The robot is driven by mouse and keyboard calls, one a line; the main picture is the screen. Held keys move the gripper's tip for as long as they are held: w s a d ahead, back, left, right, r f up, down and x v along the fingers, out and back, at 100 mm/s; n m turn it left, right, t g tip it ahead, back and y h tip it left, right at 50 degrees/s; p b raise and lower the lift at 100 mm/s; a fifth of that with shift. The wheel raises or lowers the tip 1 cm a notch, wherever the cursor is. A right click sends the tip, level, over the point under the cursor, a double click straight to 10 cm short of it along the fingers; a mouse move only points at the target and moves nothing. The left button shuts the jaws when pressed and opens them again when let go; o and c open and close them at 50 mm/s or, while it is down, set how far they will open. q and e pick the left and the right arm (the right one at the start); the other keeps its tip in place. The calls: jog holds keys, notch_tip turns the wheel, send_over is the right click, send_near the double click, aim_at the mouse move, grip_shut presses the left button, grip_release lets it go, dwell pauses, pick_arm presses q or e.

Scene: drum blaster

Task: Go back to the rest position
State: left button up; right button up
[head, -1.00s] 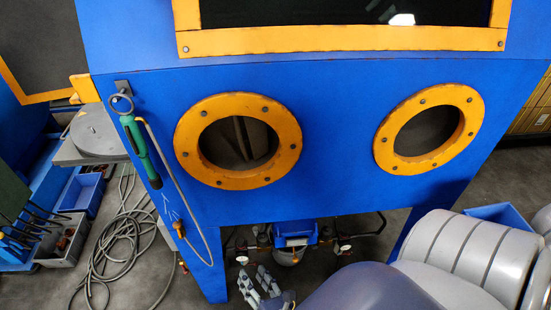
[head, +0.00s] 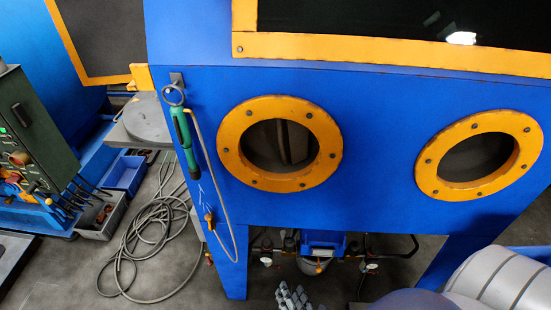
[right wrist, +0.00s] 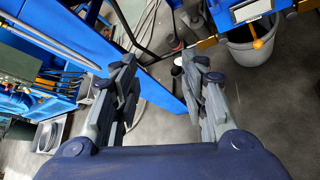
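My right gripper (head: 293,296) shows at the bottom edge of the head view, in front of the opening under the blue blast cabinet (head: 370,160). Only its fingertips show there. In the right wrist view the right gripper (right wrist: 166,68) has its two grey fingers apart, with nothing between them. A blue cabinet leg and the grey floor show beyond the fingers. My left gripper is in neither view.
The cabinet has two orange-ringed ports (head: 280,190). A green-handled tool (head: 186,140) hangs on its left side. A grey hose (head: 150,240) lies coiled on the floor. A green control box (head: 35,130) stands at far left. A bucket (right wrist: 252,55) sits under the cabinet.

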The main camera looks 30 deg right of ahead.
jog(key=s+d+f+m+g+y, duration=0.1)
jog(key=s+f+m+g, duration=1)
jog(key=s+f+m, duration=1.3)
jog(key=shift+s+d+g+y, duration=0.35)
jog(key=shift+s+y, duration=0.45)
jog(key=shift+s, duration=0.35)
